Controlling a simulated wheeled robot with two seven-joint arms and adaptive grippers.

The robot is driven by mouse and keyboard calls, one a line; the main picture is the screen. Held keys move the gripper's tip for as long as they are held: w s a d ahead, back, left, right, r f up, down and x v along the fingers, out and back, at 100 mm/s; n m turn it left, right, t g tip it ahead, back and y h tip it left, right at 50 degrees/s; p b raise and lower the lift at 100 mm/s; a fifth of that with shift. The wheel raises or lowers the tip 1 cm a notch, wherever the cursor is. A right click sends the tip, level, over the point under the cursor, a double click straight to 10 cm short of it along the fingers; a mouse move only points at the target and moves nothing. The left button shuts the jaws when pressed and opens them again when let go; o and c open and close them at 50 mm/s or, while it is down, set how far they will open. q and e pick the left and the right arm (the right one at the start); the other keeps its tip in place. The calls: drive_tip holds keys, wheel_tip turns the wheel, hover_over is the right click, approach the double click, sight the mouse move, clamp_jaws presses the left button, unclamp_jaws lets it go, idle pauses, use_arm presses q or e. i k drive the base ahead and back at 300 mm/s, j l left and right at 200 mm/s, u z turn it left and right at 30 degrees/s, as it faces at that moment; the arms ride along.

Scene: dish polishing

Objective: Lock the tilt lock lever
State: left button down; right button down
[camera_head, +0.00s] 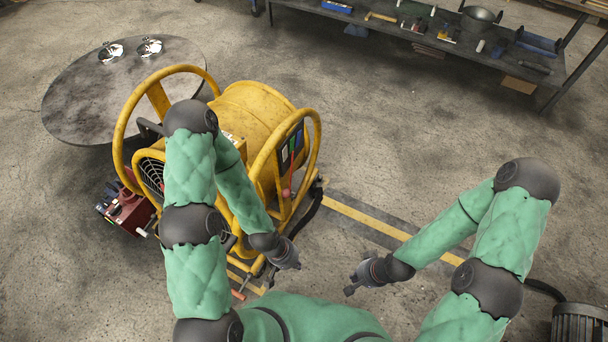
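The yellow drum machine (256,105) stands left of centre, with round tube frames at its sides. A thin lever with a red part (286,193) shows at its right side, below a dark control panel (291,147). A handle with an orange-red grip (238,294) shows low at its front. I cannot tell which of these is the tilt lock lever, or whether it is locked. My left gripper (295,264) is just right of the machine's lower front, apart from both handles. My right gripper (349,286) hangs over open floor further right. Both grippers look empty; their fingers are too small to judge.
A round metal table (85,95) with two shiny dishes (149,47) stands behind the machine at left. A red unit (128,212) sits at its left. A workbench (410,45) with tools is at the back right. A ribbed motor (578,325) is lower right. The middle floor is clear.

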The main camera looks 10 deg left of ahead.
sight(286, 193)
drive_tip(key=i+l+u, duration=0.1)
drive_tip(key=i+l, duration=0.2)
drive_tip(key=i, duration=0.15)
drive_tip(key=i+l+u, duration=0.15)
drive_tip(key=i+l, duration=0.15)
drive_tip(key=i, duration=0.15)
